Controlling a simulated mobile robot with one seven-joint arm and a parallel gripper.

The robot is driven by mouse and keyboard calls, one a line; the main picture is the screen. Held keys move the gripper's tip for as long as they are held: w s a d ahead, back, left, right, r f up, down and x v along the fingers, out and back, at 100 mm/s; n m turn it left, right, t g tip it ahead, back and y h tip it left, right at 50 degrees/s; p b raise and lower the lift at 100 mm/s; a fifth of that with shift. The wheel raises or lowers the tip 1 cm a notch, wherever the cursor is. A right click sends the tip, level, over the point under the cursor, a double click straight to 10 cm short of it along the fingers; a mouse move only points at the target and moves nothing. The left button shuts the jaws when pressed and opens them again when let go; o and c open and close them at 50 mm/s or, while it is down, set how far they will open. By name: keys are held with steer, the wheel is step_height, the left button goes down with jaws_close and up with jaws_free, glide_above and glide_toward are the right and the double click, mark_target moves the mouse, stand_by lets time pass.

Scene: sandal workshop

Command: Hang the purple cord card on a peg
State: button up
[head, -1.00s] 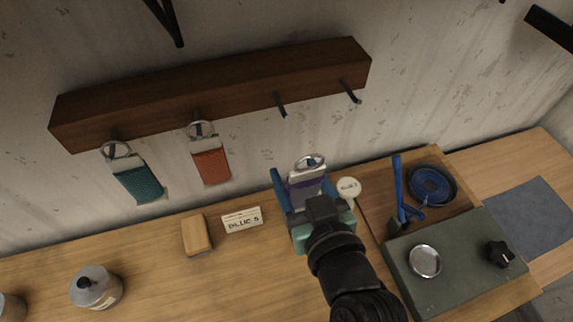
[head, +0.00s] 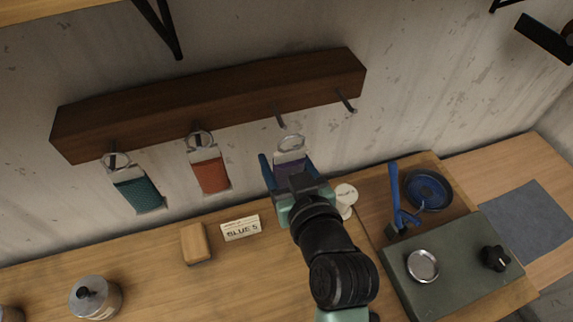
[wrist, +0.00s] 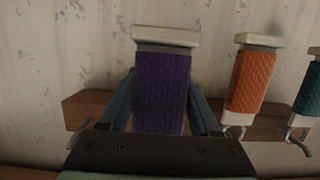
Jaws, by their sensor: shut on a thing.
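The purple cord card (wrist: 162,92) is white-ended with purple cord wound round it and a metal ring at its top. In the head view the purple card (head: 290,158) is upright, ring up, below the third peg from the left. My gripper (head: 287,178) is shut on it, a blue finger on each side. The wooden peg rail (head: 210,100) is on the wall. Its third peg (head: 280,117) and rightmost peg (head: 345,101) are bare. The card's ring (head: 292,144) is below the third peg, apart from it in the picture; the depth between them is unclear.
A teal card (head: 136,190) and an orange card (head: 210,173) hang on the two left pegs. On the bench below are a label block (head: 240,228), a wooden block (head: 195,243), a white spool (head: 346,198) and a blue-handled tool (head: 395,195).

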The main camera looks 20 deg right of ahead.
steer(key=b+x, duration=0.1)
steer(key=x, duration=0.5)
steer(key=shift+r, duration=0.2)
stand_by(0.4)
stand_by(0.5)
steer(key=o, duration=1.5)
steer(key=shift+c, duration=0.2)
